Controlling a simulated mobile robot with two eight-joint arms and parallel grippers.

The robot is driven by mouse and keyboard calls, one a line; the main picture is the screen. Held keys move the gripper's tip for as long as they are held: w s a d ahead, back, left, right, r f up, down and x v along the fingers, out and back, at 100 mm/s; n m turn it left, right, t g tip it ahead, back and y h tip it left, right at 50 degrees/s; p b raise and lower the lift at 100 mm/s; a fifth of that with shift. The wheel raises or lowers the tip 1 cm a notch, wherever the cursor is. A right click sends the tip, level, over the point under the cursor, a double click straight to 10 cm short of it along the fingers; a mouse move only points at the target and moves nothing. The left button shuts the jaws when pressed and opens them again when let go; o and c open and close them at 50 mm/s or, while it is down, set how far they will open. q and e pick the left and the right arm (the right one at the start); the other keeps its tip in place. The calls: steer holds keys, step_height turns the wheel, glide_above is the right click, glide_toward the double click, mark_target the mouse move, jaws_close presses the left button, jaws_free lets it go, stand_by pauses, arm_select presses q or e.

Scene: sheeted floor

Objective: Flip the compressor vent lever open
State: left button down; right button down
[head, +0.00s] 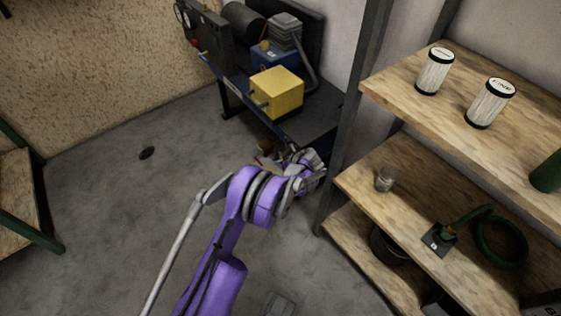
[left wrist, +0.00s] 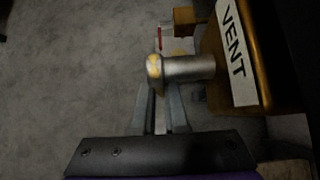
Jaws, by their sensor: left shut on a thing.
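The compressor (head: 275,55) stands on a dark bench at the top middle of the head view, with a yellow box (head: 280,90) at its front. In the left wrist view, an orange-yellow housing (left wrist: 210,60) carries a white VENT label (left wrist: 236,55). A grey metal vent lever (left wrist: 188,68) with a rounded, worn end sticks out from it to the left. My left gripper (head: 312,163) is below and right of the yellow box in the head view. In the left wrist view its fingers (left wrist: 160,105) are shut at the lever; the tips are partly hidden behind it. My right gripper is not seen.
A wooden shelf unit (head: 400,160) stands close on the right, with white canisters (head: 435,71), a jar (head: 384,179) and a green hose (head: 500,240). A dark post (head: 355,110) rises beside my left gripper. The grey floor (head: 110,220) is mostly clear on the left.

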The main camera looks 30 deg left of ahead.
arm_select(q)
steer(key=c, duration=0.9)
jaws_free()
steer(key=shift+c, duration=0.2)
steer(key=p+v, duration=0.2)
steer(key=v, duration=0.9)
